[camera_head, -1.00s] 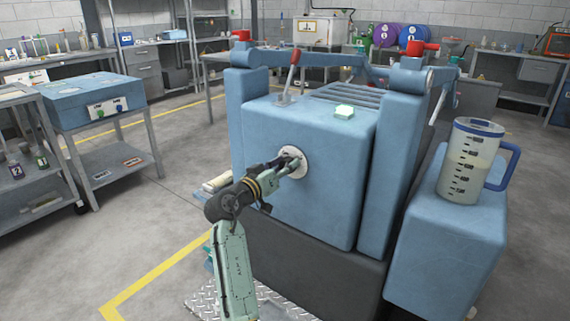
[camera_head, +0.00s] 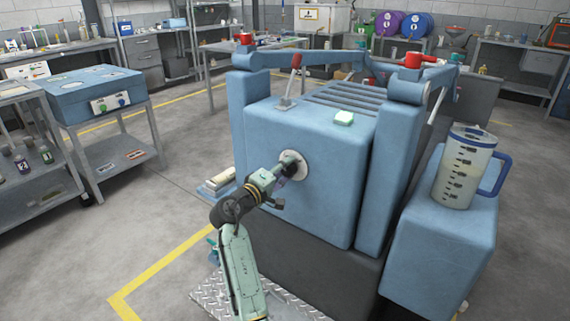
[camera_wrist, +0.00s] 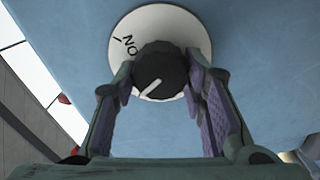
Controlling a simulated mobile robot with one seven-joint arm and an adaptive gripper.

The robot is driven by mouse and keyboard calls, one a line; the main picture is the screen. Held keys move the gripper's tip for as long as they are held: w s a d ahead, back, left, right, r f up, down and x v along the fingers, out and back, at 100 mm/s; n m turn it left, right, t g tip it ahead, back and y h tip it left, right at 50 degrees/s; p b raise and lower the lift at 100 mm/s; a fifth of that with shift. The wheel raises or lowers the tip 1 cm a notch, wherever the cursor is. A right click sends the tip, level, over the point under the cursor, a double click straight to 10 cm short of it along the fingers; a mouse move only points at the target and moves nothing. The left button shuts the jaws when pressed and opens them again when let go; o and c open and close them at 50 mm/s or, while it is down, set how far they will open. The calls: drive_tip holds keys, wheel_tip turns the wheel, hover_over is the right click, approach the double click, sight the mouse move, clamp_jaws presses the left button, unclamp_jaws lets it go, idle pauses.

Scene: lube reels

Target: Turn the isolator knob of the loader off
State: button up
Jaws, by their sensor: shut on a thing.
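The loader (camera_head: 310,205) is a big blue machine in the middle of the head view. Its isolator knob (camera_wrist: 158,66) is black with a white pointer line, on a round white dial (camera_wrist: 190,28). The pointer aims at the lower left in the wrist view, turned away from the "ON" mark at the dial's upper left. My gripper (camera_wrist: 160,92) is shut on the knob, one purple-padded finger on each side. In the head view my gripper (camera_head: 282,172) reaches the dial on the loader's front face and partly hides the knob.
A measuring jug (camera_head: 462,170) stands on a blue block at the right. A blue box (camera_head: 92,95) sits on a bench at the left.

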drive_tip(key=shift+n+p, duration=0.95)
drive_tip(key=shift+n, duration=0.55)
drive_tip(key=o, duration=1.2)
drive_tip(key=shift+c, duration=0.2)
drive_tip(key=v, duration=1.2)
drive_tip(key=shift+a, duration=0.1)
